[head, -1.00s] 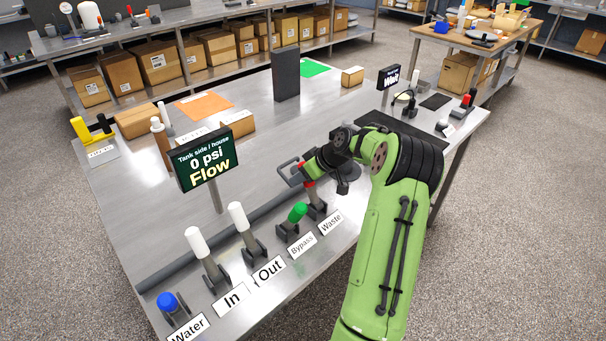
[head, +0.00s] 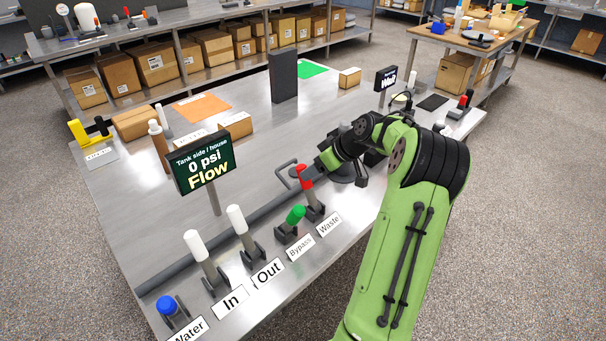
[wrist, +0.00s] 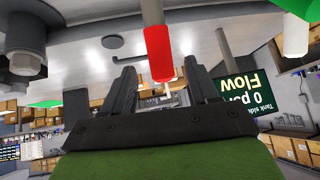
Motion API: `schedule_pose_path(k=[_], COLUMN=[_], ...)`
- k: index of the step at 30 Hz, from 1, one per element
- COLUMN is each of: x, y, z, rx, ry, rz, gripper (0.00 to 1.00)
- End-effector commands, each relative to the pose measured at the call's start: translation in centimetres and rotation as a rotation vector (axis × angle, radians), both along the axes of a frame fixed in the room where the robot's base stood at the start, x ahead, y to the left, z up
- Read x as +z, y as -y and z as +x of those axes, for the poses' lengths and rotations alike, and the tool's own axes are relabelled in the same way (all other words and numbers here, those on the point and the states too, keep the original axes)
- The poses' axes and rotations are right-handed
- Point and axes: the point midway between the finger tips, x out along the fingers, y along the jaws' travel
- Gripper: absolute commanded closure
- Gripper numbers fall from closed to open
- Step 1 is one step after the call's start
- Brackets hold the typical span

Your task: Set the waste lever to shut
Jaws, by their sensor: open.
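The waste lever (head: 306,180) has a red grip and stands fairly upright from its dark bracket, behind the Waste label (head: 328,223). It leans slightly left in the head view, much like the white-gripped levers. My gripper (head: 319,164) is just right of the red grip, with its fingertips hard to make out there. In the wrist view my gripper (wrist: 158,78) is open, and the red grip (wrist: 158,50) shows in the gap between its fingers. No finger visibly touches it.
Left of the waste lever are the green bypass lever (head: 294,214), white Out lever (head: 238,220), white In lever (head: 195,246) and blue water lever (head: 167,304). A display (head: 203,165) reads "0 psi Flow". A grey pipe (head: 255,216) runs behind the levers.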

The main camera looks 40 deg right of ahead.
Motion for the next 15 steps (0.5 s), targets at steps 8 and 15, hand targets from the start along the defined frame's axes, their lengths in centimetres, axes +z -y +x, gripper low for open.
schedule_pose_path(k=[8, 15], x=[5.3, 6.2], y=[1.4, 1.6], z=[-4.2, -5.0], rx=[-0.003, 0.000], ry=[0.000, 0.000], rz=[-0.001, 0.001], gripper=[0.41, 0.41])
